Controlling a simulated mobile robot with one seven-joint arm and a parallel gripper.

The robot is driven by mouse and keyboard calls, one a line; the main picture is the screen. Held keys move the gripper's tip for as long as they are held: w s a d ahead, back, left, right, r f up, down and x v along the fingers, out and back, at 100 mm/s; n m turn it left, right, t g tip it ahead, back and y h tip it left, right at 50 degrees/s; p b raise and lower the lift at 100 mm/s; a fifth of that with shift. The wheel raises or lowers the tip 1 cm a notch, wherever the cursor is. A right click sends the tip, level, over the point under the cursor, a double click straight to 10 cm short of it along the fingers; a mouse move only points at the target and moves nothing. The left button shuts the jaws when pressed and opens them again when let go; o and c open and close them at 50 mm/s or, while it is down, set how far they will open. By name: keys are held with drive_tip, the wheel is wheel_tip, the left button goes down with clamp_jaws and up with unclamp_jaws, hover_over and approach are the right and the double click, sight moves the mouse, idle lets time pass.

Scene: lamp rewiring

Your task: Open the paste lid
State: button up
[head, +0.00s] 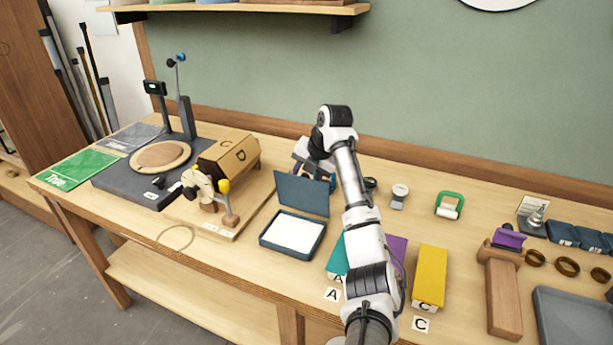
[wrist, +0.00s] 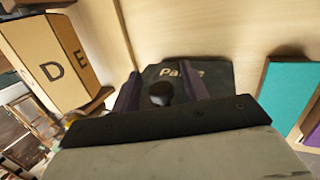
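The paste lid (wrist: 185,72) is a dark panel with pale lettering that reads "Paste", partly covered by my gripper. A round dark knob (wrist: 160,93) shows in front of the lettering. My gripper (wrist: 163,82) has its two purple-grey fingers apart, one to each side of the knob, with gaps between knob and fingers. Whether the fingertips reach down to the lid's level is unclear. In the head view my gripper (head: 315,172) is low over the back of the bench, and the paste container is mostly hidden there behind the arm and a raised box lid.
An open dark-blue box (head: 293,236) with a white inside stands in front of my gripper, its lid (head: 301,193) raised. A cardboard-coloured block with letters (head: 230,157) is to the left. Teal, purple and yellow blocks (head: 430,277) lie at the front right.

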drive_tip(key=shift+r, duration=0.1)
drive_tip(key=b+v, duration=0.3)
drive_tip(key=v, duration=1)
drive_tip(key=shift+d+r, duration=0.15)
drive_tip(key=shift+r, duration=0.15)
drive_tip(key=shift+s, duration=0.1)
